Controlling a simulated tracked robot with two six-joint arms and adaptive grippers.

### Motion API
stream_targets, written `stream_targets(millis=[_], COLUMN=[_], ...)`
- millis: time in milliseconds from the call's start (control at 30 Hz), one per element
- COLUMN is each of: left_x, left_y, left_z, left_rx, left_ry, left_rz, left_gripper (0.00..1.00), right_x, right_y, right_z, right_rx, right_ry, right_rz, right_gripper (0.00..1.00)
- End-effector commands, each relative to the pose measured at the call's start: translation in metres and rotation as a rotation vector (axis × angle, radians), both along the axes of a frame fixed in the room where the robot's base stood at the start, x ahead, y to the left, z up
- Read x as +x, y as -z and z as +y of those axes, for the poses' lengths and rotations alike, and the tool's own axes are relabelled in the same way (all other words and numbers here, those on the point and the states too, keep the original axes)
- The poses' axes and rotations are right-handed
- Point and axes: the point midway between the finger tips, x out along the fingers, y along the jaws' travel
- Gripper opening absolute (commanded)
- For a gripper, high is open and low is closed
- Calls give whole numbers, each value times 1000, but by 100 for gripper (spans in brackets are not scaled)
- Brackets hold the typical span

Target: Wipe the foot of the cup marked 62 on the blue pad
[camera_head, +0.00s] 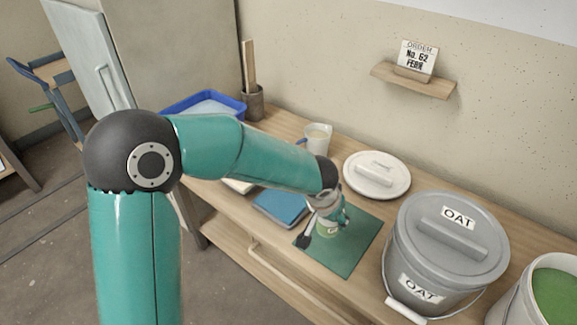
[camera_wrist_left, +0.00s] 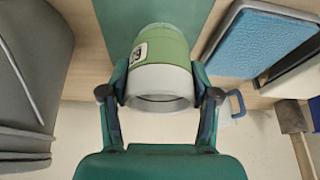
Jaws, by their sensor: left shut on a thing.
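A green and pale grey cup (camera_wrist_left: 163,55) sits between the two fingers of my left gripper (camera_wrist_left: 160,94), which is shut on it. The cup has a small white label, whose marking is too small to read. In the head view the cup (camera_head: 328,228) is over the dark green mat (camera_head: 353,250), its green part lower and partly hidden by the gripper (camera_head: 325,222). I cannot tell whether it touches the mat. The blue pad (camera_head: 284,206) lies in a grey tray left of the mat; it also shows in the left wrist view (camera_wrist_left: 262,42). My right gripper is not in view.
A grey lidded OAT bucket (camera_head: 440,250) stands right of the mat, with a bucket of green glaze (camera_head: 556,295) beyond. A white lid (camera_head: 377,178), a jug (camera_head: 318,140) and a blue basin (camera_head: 205,104) stand behind. A shelf card (camera_head: 418,58) reads No. 62.

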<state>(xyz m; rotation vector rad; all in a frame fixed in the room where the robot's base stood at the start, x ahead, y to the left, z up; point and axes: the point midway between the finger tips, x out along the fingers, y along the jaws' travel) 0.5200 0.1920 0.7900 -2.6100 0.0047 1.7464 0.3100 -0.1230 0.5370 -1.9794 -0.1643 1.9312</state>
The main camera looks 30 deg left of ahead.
Motion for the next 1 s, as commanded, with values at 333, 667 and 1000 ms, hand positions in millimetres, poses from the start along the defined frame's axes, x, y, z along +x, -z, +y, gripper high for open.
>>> stream_targets(millis=[333, 667, 1000], left_x=[25, 68, 73], left_y=[-7, -13, 4], left_z=[40, 150, 170], left_rx=[0, 0, 0], left_ry=[-65, -195, -212], left_rz=[1, 1, 0], left_gripper=[20, 20, 20], right_x=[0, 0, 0], right_y=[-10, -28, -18], right_z=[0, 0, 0], right_rx=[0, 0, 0], right_ry=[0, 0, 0], right_rz=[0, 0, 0], right_gripper=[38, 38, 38])
